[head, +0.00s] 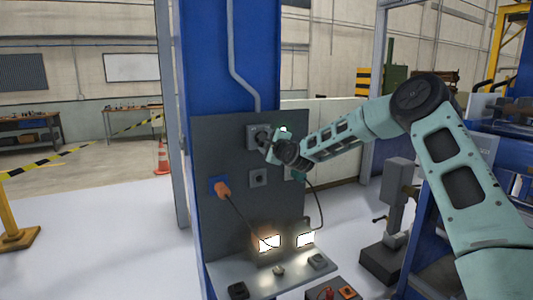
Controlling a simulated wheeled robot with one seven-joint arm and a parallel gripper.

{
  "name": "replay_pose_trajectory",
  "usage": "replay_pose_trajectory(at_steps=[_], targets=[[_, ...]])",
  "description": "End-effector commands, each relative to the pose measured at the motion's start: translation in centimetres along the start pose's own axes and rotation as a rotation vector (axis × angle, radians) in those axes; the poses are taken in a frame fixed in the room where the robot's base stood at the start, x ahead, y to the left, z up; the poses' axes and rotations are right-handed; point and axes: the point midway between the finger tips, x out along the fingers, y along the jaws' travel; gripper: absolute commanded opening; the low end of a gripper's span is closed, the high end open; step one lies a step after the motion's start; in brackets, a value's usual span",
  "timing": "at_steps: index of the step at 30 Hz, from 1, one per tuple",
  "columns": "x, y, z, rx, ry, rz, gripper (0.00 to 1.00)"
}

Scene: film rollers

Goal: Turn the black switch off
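A grey switch box (252,136) is on the upper part of the dark panel (220,150). A dark part on its face, possibly the black switch, is largely hidden by my gripper (267,144). My gripper reaches in from the right, with its fingertips at or very near that box. Whether they touch or hold anything is too small to tell. A second grey box with a small dark centre (258,179) is lower on the panel, clear of my gripper. The switch's position cannot be read.
An orange plug (222,189) on the left of the panel trails a cable. Two bright lit lamps (269,243) (306,238) are low at the panel, above a grey ledge (262,283) with small controls. A grey post device (396,190) stands to the right.

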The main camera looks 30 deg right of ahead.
Motion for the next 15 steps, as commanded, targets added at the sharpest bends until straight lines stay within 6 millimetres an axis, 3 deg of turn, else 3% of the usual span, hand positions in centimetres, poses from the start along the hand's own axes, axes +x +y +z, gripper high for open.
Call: replay_pose_trajectory(at_steps=[1,15], targets=[[-0.01,0.69,-0.13,-0.049,-0.002,-0.002,0.32],[-0.01,0.47,-0.01,-0.495,-0.002,-0.001,0.32]])
